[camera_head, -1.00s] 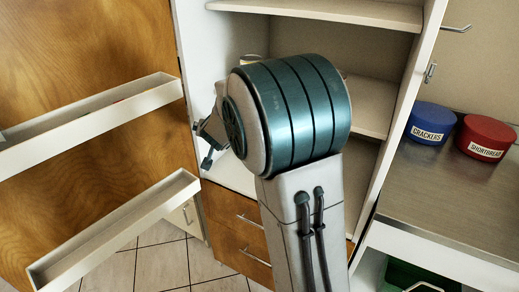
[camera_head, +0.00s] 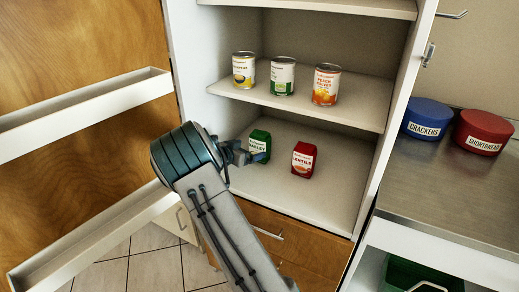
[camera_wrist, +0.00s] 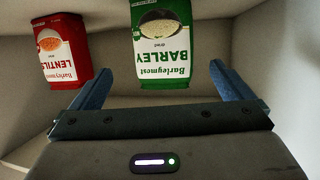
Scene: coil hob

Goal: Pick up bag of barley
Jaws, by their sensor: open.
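The bag of barley (camera_head: 260,145) is a green bag standing on the lower shelf of the open cupboard, partly hidden by my gripper in the head view. In the wrist view the barley bag (camera_wrist: 163,42) appears upside down, ahead of the jaws and between the lines of the two fingers. My gripper (camera_wrist: 160,85) is open and empty, with its blue fingers apart on either side and short of the bag. In the head view my gripper (camera_head: 254,155) is at the bag's front left.
A red lentils bag (camera_head: 303,160) stands close to the right of the barley; it also shows in the wrist view (camera_wrist: 62,50). Three cans, including a peach can (camera_head: 326,84), stand on the shelf above. The cupboard's right side wall (camera_head: 385,130) bounds the space.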

